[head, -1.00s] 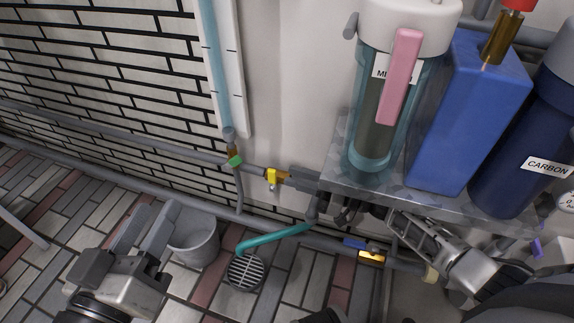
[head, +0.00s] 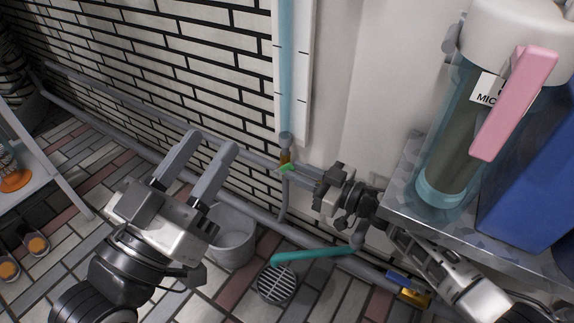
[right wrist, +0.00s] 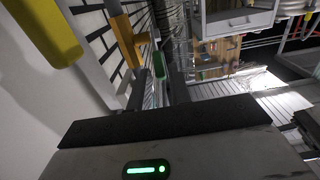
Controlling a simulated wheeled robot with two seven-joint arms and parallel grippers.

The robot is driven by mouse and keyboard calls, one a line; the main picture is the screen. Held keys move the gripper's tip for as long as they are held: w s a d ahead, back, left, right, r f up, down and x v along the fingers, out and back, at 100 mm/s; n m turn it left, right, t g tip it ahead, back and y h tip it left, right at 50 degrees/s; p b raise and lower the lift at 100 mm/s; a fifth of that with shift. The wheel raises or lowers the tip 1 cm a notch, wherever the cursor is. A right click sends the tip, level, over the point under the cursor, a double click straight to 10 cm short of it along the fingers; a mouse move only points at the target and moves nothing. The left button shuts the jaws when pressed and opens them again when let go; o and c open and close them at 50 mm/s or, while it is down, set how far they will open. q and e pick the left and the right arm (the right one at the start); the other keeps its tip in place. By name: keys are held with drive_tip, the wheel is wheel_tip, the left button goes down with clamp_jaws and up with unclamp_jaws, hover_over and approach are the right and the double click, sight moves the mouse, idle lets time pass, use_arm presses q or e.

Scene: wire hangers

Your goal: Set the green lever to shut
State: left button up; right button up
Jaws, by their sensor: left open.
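The small green lever (head: 286,168) sits on a brass valve (head: 285,156) below the clear vertical tube on the wall. In the right wrist view the green lever (right wrist: 159,65) shows just beyond the gap between the fingertips. My right gripper (head: 318,180) is beside the wall pipe, pointing left toward the lever; its fingers (right wrist: 156,85) look apart, with nothing held between them. Whether a finger touches the lever I cannot tell. My left gripper (head: 212,140) is open and empty, above and in front of the grey bucket.
A yellow lever (right wrist: 45,28) is close to my right gripper. A blue lever (head: 403,278) is on the lower pipe at right. A grey bucket (head: 232,243), a teal hose (head: 312,254) and a floor drain (head: 277,284) are below. A metal shelf (head: 408,180) holds filter housings.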

sight(282, 171)
use_arm(q)
drive_tip(key=shift+w+a+r+m+h, duration=0.15)
drive_tip(key=shift+w+r+m+h, duration=0.3)
drive_tip(key=shift+r, duration=0.2)
use_arm(e)
drive_tip(key=shift+x, duration=1.3)
use_arm(q)
drive_tip(key=shift+s, duration=0.1)
use_arm(e)
clamp_jaws()
drive_tip(key=shift+f+b, duration=0.15)
drive_tip(key=shift+b, duration=0.2)
drive_tip(key=shift+s+d+f+y+b, duration=0.1)
drive_tip(key=shift+f+y+b, duration=0.15)
drive_tip(key=shift+y+b, duration=0.4)
drive_tip(key=shift+d+r+t, duration=0.1)
drive_tip(key=shift+r+t, duration=0.05)
drive_tip(key=shift+t, duration=0.25)
use_arm(q)
drive_tip(key=r+m+h, duration=0.1)
drive_tip(key=m, duration=0.1)
drive_tip(key=s+r+m+t+h, duration=0.1)
drive_tip(key=m+h, duration=0.1)
drive_tip(key=shift+r, duration=0.4)
